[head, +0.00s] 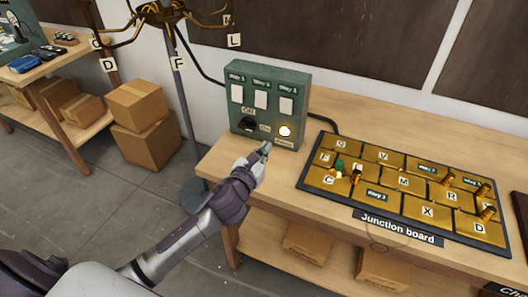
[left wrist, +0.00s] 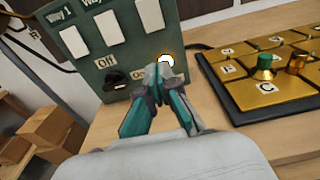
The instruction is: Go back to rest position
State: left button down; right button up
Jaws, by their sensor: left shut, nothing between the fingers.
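My left gripper (head: 265,150) is shut and empty, just in front of the lower right of the green switch box (head: 296,82). In the left wrist view its closed fingertips (left wrist: 158,78) overlap the glowing white round light (left wrist: 166,60); I cannot tell whether they touch the box. The box has three white switches labelled Way, and a black knob (head: 248,124) by the labels Off and On. The light (head: 285,131) is lit in the head view. My right gripper is not in view.
The junction board (head: 393,239), with brass plates and several posts, lies right of the box on the wooden table (head: 240,170). A lamp stand (head: 180,110) rises behind my arm. Cardboard boxes (head: 145,120) sit on the floor at left.

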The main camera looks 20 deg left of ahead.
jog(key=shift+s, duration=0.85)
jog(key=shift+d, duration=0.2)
